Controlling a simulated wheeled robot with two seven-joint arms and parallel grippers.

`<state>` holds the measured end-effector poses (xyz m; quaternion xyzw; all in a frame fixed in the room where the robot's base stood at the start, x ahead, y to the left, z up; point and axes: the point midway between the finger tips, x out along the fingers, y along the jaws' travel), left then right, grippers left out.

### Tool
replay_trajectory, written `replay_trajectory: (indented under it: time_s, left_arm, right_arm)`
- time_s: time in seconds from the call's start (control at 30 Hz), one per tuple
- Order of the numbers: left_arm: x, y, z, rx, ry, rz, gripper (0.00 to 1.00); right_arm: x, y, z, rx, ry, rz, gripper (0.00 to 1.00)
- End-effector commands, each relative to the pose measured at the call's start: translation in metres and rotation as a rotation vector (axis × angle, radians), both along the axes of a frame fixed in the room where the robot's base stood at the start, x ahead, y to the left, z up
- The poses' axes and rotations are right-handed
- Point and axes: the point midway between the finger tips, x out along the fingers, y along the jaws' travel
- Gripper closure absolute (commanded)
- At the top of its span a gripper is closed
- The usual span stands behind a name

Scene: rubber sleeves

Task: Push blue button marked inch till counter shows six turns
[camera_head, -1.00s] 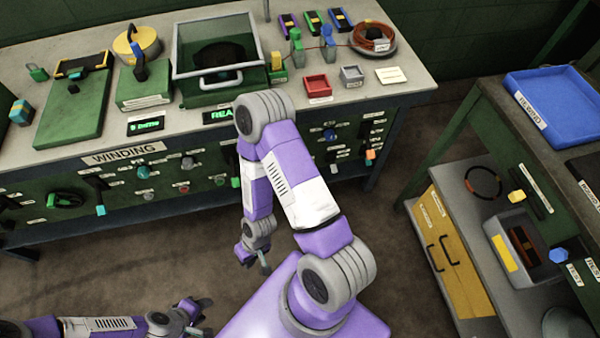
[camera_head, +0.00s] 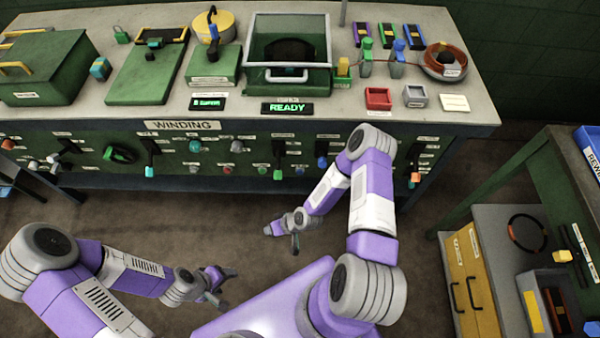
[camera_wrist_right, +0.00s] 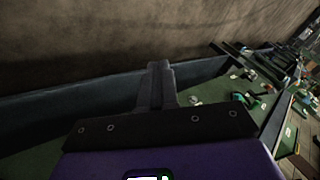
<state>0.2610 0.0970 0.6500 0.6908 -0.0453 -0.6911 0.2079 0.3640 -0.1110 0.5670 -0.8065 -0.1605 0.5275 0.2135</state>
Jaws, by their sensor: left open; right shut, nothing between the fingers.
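The green winding bench carries a small turns counter (camera_head: 207,103) with green text; its digit is too small to read surely. A second display (camera_head: 288,107) reads READY. On the front panel are a blue knob or button (camera_head: 322,162) and a teal-blue one (camera_head: 195,144); the labels are too small to show which is marked inch. My right gripper (camera_head: 295,243) is shut and empty, in front of and below the panel, apart from it. Its shut fingers also show in the right wrist view (camera_wrist_right: 158,88). My left gripper (camera_head: 222,284) is open and empty, lower left, away from the bench.
A glass-lidded box (camera_head: 290,75), a red bin (camera_head: 378,98) and a green case (camera_head: 45,75) stand on the bench. A side table with yellow drawers (camera_head: 467,280) stands right. The floor before the bench is clear.

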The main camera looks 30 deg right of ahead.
Motion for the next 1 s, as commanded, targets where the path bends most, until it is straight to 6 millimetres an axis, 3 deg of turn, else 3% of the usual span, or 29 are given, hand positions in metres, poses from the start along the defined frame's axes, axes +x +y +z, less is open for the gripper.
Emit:
replay_trajectory:
  time_s: [0.1, 0.2, 0.4, 0.5, 0.63, 1.0]
  left_arm:
    - [0.0, 0.0, 0.007, 0.0, 0.0, 0.0, 0.33]
    - [0.0, 0.0, 0.011, 0.0, 0.0, 0.0, 0.33]
    - [0.0, 0.0, 0.015, 0.0, 0.0, 0.0, 0.33]
    - [0.0, 0.0, 0.016, 0.0, 0.0, 0.0, 0.33]
    - [0.0, 0.0, 0.016, 0.0, 0.0, 0.0, 0.33]
    - [0.0, 0.0, 0.015, 0.0, 0.0, 0.0, 0.33]
  right_arm:
    - [0.035, -0.033, -0.026, -0.014, -0.2, -0.071, 1.0]
    - [0.056, -0.069, -0.043, -0.075, -0.356, -0.135, 1.0]
    - [0.067, -0.135, -0.065, -0.235, -0.547, -0.24, 1.0]
    - [0.067, -0.154, -0.07, -0.289, -0.587, -0.267, 1.0]
    - [0.066, -0.163, -0.072, -0.317, -0.605, -0.278, 1.0]
    - [0.068, -0.164, -0.072, -0.316, -0.606, -0.277, 1.0]
